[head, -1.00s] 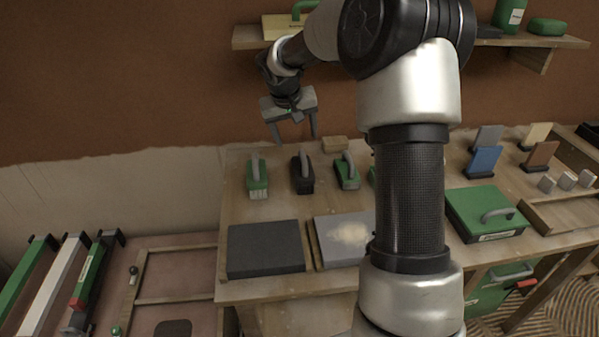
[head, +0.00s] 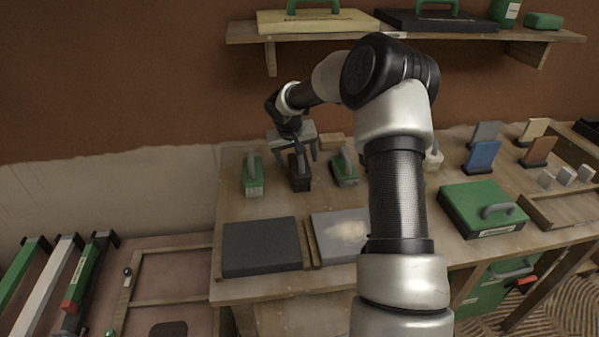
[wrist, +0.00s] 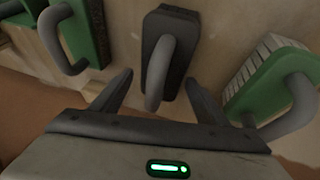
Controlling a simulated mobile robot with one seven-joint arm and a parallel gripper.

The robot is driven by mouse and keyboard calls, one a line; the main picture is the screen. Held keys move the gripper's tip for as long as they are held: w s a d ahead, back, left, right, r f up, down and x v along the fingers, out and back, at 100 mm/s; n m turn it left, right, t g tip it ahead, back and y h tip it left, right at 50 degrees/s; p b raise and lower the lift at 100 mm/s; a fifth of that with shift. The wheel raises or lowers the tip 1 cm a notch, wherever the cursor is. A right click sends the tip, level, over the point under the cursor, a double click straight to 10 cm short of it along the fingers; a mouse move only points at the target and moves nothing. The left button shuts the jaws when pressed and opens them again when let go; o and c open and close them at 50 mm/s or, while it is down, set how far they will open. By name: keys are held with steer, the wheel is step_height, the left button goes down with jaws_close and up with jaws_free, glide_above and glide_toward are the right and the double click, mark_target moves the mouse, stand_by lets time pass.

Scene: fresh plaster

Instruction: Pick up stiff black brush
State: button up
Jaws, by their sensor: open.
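The stiff black brush (head: 300,179) stands on the wooden workbench between two green brushes, with its grey looped handle up. In the wrist view the black brush (wrist: 170,32) lies ahead of my gripper, and its handle reaches back between the fingers. My gripper (head: 297,157) is open and close above the black brush. In the wrist view the fingertips of my gripper (wrist: 158,80) are spread on either side of the handle, with a gap on both sides. No contact shows.
A green brush (head: 253,176) stands just left and another green brush (head: 344,168) just right, leaving narrow room. A dark slab (head: 262,247) and a grey board (head: 333,222) lie in front. A shelf (head: 405,37) runs above along the wall.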

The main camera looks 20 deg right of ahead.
steer(key=c, duration=1.2)
step_height(320, 180, up, 10)
steer(key=shift+p, duration=1)
steer(key=o, duration=0.3)
steer(key=shift+a, duration=0.1)
steer(key=shift+c, duration=0.4)
